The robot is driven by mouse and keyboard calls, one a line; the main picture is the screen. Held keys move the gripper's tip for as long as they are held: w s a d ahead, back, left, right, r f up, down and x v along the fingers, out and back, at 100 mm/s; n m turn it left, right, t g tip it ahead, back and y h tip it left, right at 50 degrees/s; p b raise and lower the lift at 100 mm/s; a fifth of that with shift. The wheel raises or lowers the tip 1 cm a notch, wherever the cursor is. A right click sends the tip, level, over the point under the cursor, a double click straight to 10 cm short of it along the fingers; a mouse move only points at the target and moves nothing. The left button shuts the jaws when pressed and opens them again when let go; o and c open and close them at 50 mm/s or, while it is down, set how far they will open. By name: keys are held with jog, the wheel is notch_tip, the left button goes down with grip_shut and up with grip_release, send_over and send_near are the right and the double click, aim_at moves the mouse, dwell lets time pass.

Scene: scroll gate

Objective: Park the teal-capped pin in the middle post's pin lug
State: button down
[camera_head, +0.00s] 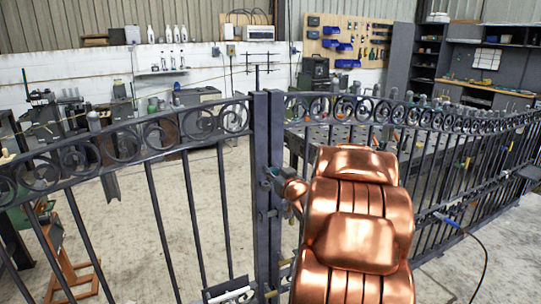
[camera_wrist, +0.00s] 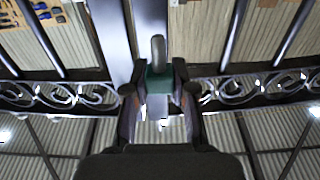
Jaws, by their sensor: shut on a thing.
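In the wrist view my gripper (camera_wrist: 159,95) is shut on the teal-capped pin (camera_wrist: 157,84). The teal cap sits between the fingers, and a rounded grey end stands out above it. In the head view the middle post (camera_head: 269,140) is a pair of dark uprights between the two gate leaves. My gripper (camera_head: 270,178) is small there, beside the post at about mid-height, partly hidden by my copper arm. The post (camera_wrist: 148,25) shows behind the pin in the wrist view. I cannot make out the pin lug, or whether the pin touches it.
The left gate leaf (camera_head: 190,125) and right gate leaf (camera_head: 440,122) have scrolls along the top. A white-edged box-like part (camera_head: 230,290) is low by the post. A cable (camera_head: 484,262) hangs at the right. Benches and machines stand behind the gate.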

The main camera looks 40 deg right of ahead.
aim_at(262, 161)
jog(key=shift+s+d+r, duration=0.45)
jog(key=shift+s+r, duration=0.05)
jog(key=shift+r, duration=0.2)
jog(key=shift+w, duration=0.1)
jog(key=shift+w+d+f+b, duration=0.15)
jog(key=shift+w+d+f, duration=0.25)
jog(key=shift+w, duration=0.85)
jog(key=shift+w+d+f+b, duration=0.25)
jog(key=shift+w+d, duration=0.2)
jog(key=shift+w, duration=0.75)
jog(key=shift+w+d+f+b, duration=0.1)
jog(key=shift+w+d+f, duration=0.35)
jog(key=shift+w, duration=0.8)
jog(key=shift+f, duration=0.25)
jog(key=shift+s+f+b, duration=0.1)
jog(key=shift+f+b, duration=1.55)
jog(key=shift+f, duration=0.75)
dwell(0.7)
